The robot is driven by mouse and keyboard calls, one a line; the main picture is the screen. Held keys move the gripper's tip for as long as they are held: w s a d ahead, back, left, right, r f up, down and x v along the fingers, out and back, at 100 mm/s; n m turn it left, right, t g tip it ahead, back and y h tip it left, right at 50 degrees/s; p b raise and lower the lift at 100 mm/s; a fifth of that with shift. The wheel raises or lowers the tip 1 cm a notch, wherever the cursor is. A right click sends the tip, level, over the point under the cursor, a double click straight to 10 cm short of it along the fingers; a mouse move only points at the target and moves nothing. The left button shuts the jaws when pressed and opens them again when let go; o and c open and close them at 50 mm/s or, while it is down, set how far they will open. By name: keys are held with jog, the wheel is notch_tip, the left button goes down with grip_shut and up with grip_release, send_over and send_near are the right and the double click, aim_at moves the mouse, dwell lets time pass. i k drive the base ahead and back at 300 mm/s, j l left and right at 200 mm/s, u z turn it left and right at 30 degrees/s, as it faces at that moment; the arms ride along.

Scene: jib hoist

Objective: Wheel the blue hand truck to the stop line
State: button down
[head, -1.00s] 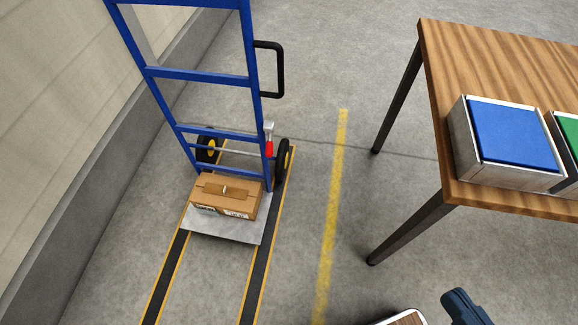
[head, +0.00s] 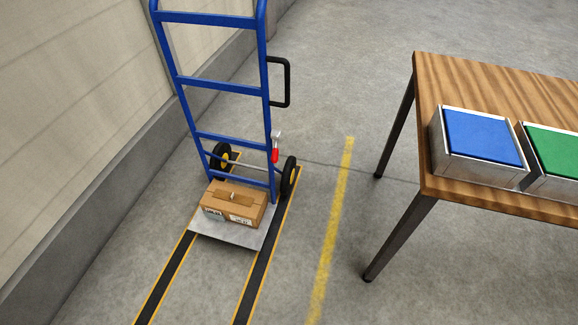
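The blue hand truck (head: 222,86) stands upright left of the picture's middle, with a black side handle (head: 288,82) on its right. Its black wheels with yellow hubs stand at the two dark, yellow-edged floor strips (head: 262,268). A cardboard box (head: 234,206) sits on its grey toe plate (head: 228,233). A small lever with a red part (head: 275,154) is by the right wheel. A worn yellow line (head: 332,225) runs along the floor to the right of the truck; I cannot tell if it is the stop line. My gripper is not in view.
A wooden table (head: 432,97) with dark legs stands at the right, bearing a blue-topped metal box (head: 481,135) and a green-topped one (head: 553,150). A pale wall (head: 75,90) with a grey base runs along the left. The grey floor between truck and table is clear.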

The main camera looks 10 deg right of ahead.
aim_at(250, 237)
jog(key=i+l+z, duration=0.1)
jog(key=i+z, duration=0.25)
jog(key=i, duration=0.55)
